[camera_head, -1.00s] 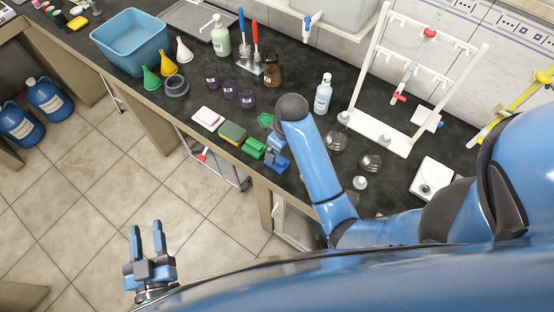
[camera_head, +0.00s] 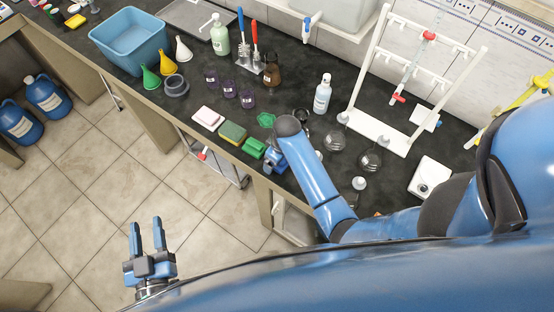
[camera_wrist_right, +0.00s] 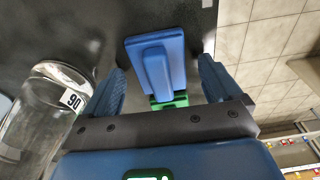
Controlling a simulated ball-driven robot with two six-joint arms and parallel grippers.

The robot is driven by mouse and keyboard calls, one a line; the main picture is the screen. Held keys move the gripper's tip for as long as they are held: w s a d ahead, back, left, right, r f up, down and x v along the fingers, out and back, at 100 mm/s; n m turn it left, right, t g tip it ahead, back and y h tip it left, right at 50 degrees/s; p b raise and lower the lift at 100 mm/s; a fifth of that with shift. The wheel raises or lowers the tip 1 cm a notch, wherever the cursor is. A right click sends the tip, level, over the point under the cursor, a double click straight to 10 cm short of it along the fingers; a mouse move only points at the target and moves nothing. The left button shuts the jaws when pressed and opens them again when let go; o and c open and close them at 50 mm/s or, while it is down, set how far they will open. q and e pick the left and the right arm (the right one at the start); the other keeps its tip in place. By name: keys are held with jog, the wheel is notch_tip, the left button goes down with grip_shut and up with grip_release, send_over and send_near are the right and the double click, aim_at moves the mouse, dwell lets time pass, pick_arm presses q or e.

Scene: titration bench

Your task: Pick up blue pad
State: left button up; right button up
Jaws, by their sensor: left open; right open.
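The blue pad (camera_wrist_right: 140,48), a flat block with a raised strip, lies on the dark bench in the right wrist view. My right gripper (camera_wrist_right: 163,72) is open, with one finger on each side of the pad. I cannot tell whether the fingers touch it. In the head view my right gripper (camera_head: 274,160) is over the front edge of the bench, and the arm and gripper largely hide the pad. My left gripper (camera_head: 147,238) is open and empty above the floor, away from the bench.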

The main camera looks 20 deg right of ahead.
jog(key=shift+s+r, duration=0.1)
jog(key=c, duration=1.1)
jog(key=shift+r, duration=0.1)
jog(key=shift+r+p, duration=2.7)
jog(key=shift+r, duration=7.15)
